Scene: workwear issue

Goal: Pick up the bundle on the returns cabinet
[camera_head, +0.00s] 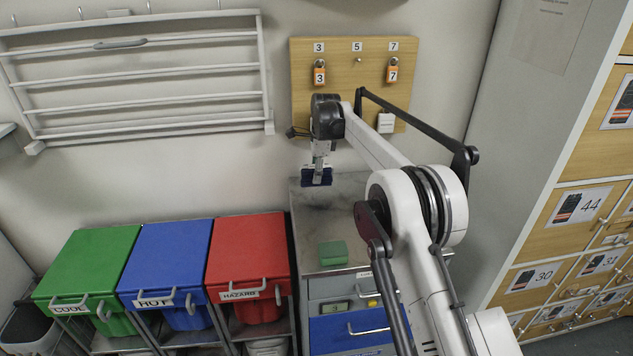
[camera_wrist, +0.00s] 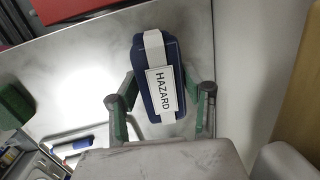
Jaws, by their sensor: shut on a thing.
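The bundle (camera_wrist: 175,57) is dark navy with a white band and a white tag reading HAZARD in the wrist view. In the head view the bundle (camera_head: 316,178) hangs under my gripper (camera_head: 319,164), over the back of the grey cabinet top (camera_head: 345,187). In the wrist view my gripper (camera_wrist: 161,95) is shut on the bundle, with a green-padded finger at each side. The bundle appears raised above the cabinet top, though its underside is hidden.
A green block (camera_head: 333,253) lies on the cabinet top near its front. Green (camera_head: 90,262), blue (camera_head: 168,257) and red (camera_head: 248,250) lidded bins stand to the left. A wooden key board (camera_head: 305,60) hangs behind my gripper. Numbered lockers (camera_head: 577,205) stand right.

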